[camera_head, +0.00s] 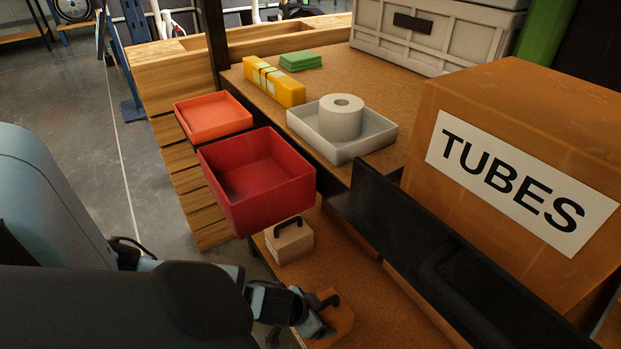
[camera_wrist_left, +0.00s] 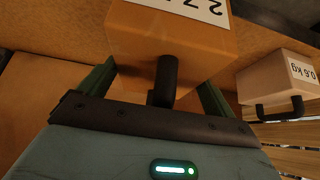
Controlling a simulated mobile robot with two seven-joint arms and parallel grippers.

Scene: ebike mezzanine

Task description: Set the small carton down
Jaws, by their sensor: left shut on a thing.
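My left gripper (camera_head: 322,312) is at the bottom of the head view, shut on a small orange-brown carton (camera_head: 340,325) with a black handle. In the left wrist view this carton (camera_wrist_left: 185,48) has a white label partly cut off, and its black handle (camera_wrist_left: 166,80) stands between the green fingers (camera_wrist_left: 155,90). The carton is over the brown lower shelf (camera_head: 385,325); I cannot tell whether it touches it. A paler carton (camera_head: 289,242) with a black handle stands on that shelf; in the left wrist view it (camera_wrist_left: 275,88) is labelled 0.6 kg. My right gripper is not in view.
A red bin (camera_head: 258,205) and an orange tray (camera_head: 213,120) are at the left. A grey tray (camera_head: 370,145) holds a white roll (camera_head: 341,118). A large TUBES box (camera_head: 525,130) stands at the right, behind a dark rail (camera_head: 450,260). Bare shelf lies right of the held carton.

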